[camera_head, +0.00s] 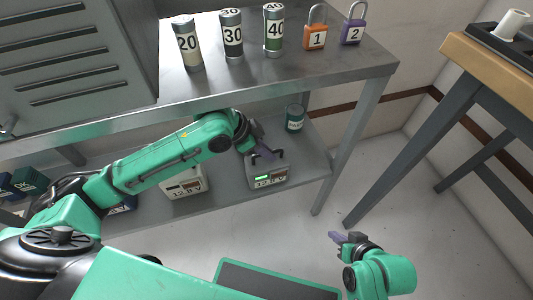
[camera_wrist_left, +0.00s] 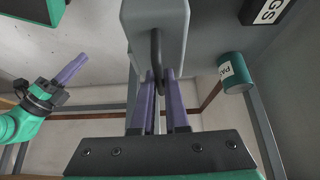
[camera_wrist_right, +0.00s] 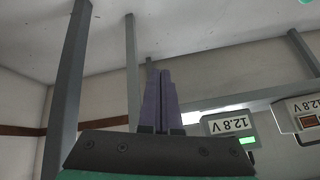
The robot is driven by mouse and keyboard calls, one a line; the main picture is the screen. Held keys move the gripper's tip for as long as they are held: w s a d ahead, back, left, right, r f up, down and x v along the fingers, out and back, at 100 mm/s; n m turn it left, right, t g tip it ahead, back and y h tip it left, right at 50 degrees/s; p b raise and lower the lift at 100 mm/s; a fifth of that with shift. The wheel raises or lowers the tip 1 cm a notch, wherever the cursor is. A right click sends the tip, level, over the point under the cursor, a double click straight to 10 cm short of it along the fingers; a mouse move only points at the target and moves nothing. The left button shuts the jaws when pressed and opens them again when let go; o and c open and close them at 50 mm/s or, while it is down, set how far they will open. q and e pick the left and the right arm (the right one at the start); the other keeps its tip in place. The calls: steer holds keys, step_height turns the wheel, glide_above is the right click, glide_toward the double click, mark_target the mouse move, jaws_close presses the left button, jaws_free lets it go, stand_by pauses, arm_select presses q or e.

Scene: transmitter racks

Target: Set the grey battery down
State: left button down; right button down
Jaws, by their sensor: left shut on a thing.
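The grey battery (camera_head: 268,173), with a 12.8 V label and a small green display, is at the right part of the lower shelf (camera_head: 313,160). My left gripper (camera_head: 266,154) is above it and shut on its dark handle (camera_wrist_left: 157,57). In the left wrist view the battery's grey body (camera_wrist_left: 172,18) is upright beyond the purple fingers. I cannot tell whether its base touches the shelf. The battery also shows in the right wrist view (camera_wrist_right: 222,126). My right gripper (camera_head: 335,237) is shut and empty, low in front of the bench.
A beige 12.8 V battery (camera_head: 184,187) stands left of the grey one. A teal can (camera_head: 295,119) stands behind it to the right. The bench top (camera_head: 340,62) holds several numbered cylinders and two padlocks. A bench leg (camera_head: 350,140) borders the shelf's right end.

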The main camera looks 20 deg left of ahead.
arm_select(q)
steer(key=shift+w+a+f, duration=0.1)
steer(key=shift+w+a, duration=0.15)
steer(key=shift+w, duration=0.2)
steer(key=shift+s+f+b, duration=0.1)
steer(key=shift+f+b, duration=0.35)
steer(key=shift+f, duration=0.05)
steer(key=shift+s+f, duration=0.1)
steer(key=shift+s, duration=0.05)
arm_select(e)
steer(key=shift+w+a+f+t+y, duration=0.2)
steer(key=shift+a+f+t+y, duration=0.1)
steer(key=shift+a, duration=0.3)
steer(key=shift+w+a+f+t+y, duration=0.2)
steer(key=shift+a+f+t, duration=0.1)
steer(key=shift+a, duration=0.3)
arm_select(q)
steer(key=c, duration=0.9)
jaws_free()
steer(key=shift+f, duration=0.2)
steer(key=shift+r, duration=0.1)
arm_select(e)
steer(key=shift+d, duration=0.1)
